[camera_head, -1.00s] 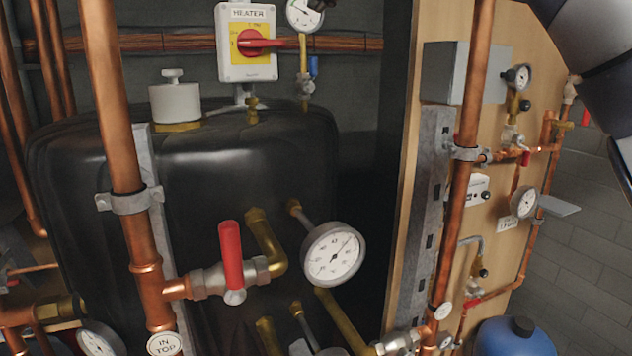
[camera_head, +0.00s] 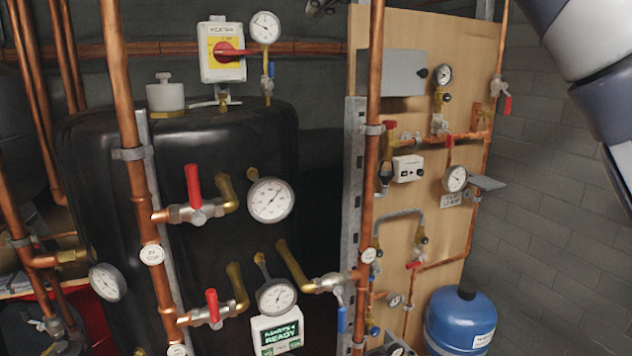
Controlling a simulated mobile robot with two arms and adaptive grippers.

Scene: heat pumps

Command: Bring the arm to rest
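One of my arms, white and dark grey, comes in at the upper right edge. Its gripper is outside the picture. My other arm and gripper are not in view either. The place holds a black tank (camera_head: 120,200) at the left. Above it is a white and yellow heater switch (camera_head: 222,52) with a red knob and handle. Two valves with red handles, an upper one (camera_head: 193,187) and a lower one (camera_head: 212,306), sit on copper pipework in front of the tank. Two round gauges (camera_head: 270,201) (camera_head: 277,297) are beside them.
A wooden panel (camera_head: 480,70) with pipes, gauges and a grey box (camera_head: 404,73) stands at the centre right. A blue vessel (camera_head: 455,318) is below it. Vertical copper pipes (camera_head: 120,80) stand in front of the tank. A grey block wall (camera_head: 545,240) is at the right.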

